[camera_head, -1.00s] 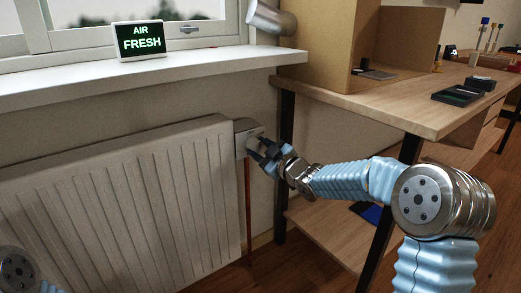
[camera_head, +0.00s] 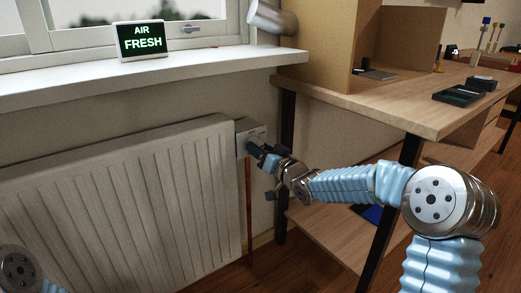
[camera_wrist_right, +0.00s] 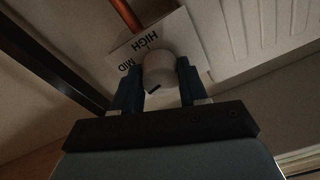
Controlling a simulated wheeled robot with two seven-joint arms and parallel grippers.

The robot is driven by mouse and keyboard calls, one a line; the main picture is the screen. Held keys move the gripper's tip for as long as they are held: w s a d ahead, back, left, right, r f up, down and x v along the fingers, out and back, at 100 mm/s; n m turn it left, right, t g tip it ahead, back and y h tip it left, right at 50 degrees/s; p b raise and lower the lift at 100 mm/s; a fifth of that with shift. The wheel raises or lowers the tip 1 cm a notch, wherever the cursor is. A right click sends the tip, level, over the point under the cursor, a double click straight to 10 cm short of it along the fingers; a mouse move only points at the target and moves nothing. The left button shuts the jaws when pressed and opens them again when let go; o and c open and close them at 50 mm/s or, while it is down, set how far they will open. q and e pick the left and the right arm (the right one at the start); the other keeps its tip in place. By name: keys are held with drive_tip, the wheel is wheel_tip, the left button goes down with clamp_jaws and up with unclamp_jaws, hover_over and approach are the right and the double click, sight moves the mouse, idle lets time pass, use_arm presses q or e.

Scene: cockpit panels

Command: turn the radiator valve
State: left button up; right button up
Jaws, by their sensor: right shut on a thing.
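The radiator valve is a pale box (camera_head: 251,132) at the radiator's upper right corner. In the right wrist view its face (camera_wrist_right: 140,45) carries the words HIGH and MID, and a round white knob (camera_wrist_right: 159,68) with a dark mark stands out from it. My right gripper (camera_head: 258,153) is at the valve. In the right wrist view its two fingers (camera_wrist_right: 157,85) are on either side of the knob, shut on it. In the head view the fingers hide most of the knob. My left gripper is out of view; only part of my left arm shows at the lower left.
The white ribbed radiator (camera_head: 130,200) stands under the window sill (camera_head: 200,67). A sign reading AIR FRESH (camera_head: 142,40) is on the sill. A wooden desk (camera_head: 400,110) with dark legs is to the right, close to my right arm. A copper pipe (camera_head: 249,210) runs down below the valve.

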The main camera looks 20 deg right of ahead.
drive_tip(key=m, duration=0.6)
drive_tip(key=shift+a+f+m+h, duration=0.1)
drive_tip(key=shift+m+h, duration=0.2)
drive_tip(key=shift+m, duration=0.1)
idle(0.3)
drive_tip(key=o, duration=1.1)
drive_tip(key=shift+c, duration=0.2)
drive_tip(key=p+v, duration=0.1)
drive_tip(key=v, duration=1.3)
drive_tip(key=shift+a, duration=0.1)
